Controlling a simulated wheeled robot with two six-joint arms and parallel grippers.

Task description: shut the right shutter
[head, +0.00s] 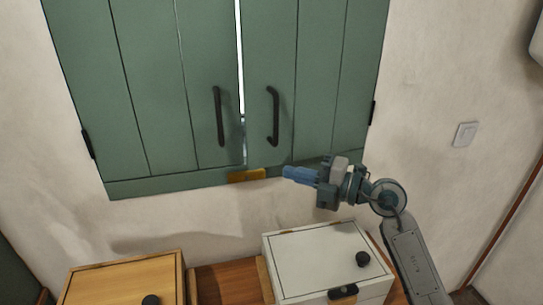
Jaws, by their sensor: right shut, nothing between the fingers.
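The right shutter (318,85) is a green planked panel with a dark curved handle (273,116). It looks nearly flush with the left shutter (165,85), with a narrow bright gap between them, wider at the top. The left shutter has its own dark handle (219,116). A brass-coloured piece (247,175) sits on the bottom rail below the gap. My right gripper (286,172) is shut and empty, its blue fingers pointing left in front of the right shutter's lower edge, below its handle. My left gripper is not in view.
A wooden box (120,280) with a black knob stands at the lower left. A light switch (465,134) is on the wall at right. Bare wall lies between shutters and boxes.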

